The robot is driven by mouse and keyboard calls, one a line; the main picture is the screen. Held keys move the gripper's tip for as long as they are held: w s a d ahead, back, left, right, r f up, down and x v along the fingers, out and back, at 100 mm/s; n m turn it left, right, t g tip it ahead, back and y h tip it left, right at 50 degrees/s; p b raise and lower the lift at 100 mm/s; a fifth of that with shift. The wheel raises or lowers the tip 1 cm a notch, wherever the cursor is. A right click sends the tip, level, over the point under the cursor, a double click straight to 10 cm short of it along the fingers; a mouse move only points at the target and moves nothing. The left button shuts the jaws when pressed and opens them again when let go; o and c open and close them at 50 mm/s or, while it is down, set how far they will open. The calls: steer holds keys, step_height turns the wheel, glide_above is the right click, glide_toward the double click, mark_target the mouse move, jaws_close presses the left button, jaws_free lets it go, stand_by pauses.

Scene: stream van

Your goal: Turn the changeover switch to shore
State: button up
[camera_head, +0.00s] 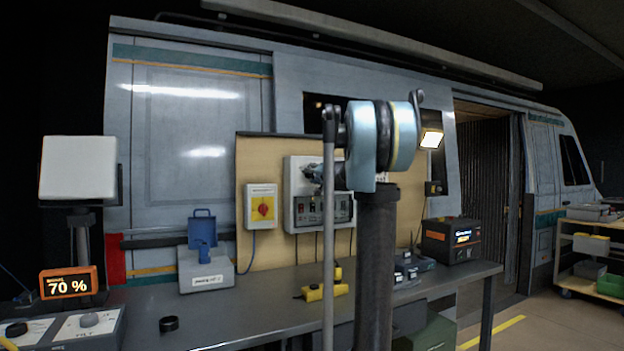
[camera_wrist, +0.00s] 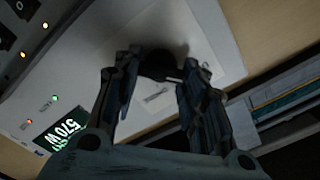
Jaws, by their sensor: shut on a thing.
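The changeover switch shows in the wrist view as a dark knob (camera_wrist: 163,64) on a pale plate of the panel. My gripper (camera_wrist: 162,74) is shut on this knob, one finger on each side of it. The knob's pointer and the position labels are too dark or hidden to read. In the head view my gripper (camera_head: 318,174) is at the front of the grey wall panel (camera_head: 305,217), and my arm covers the panel's right part and the knob.
A yellow box with a red knob (camera_head: 263,208) hangs left of the panel. The workbench (camera_head: 250,303) below holds a grey-blue case (camera_head: 206,273), a yellow tool (camera_head: 314,292) and a black battery unit (camera_head: 450,240). A lit green display (camera_wrist: 66,127) shows in the wrist view.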

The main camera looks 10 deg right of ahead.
steer(key=m, duration=0.9)
steer(key=shift+d+f, duration=0.2)
steer(key=shift+f, duration=0.1)
steer(key=m, duration=0.4)
steer(key=shift+f+m, duration=0.1)
steer(key=shift+m, duration=0.2)
steer(key=shift+a+m, duration=0.15)
steer(key=shift+m, duration=1.65)
steer(key=o, duration=1.1)
steer(key=v, duration=1.2)
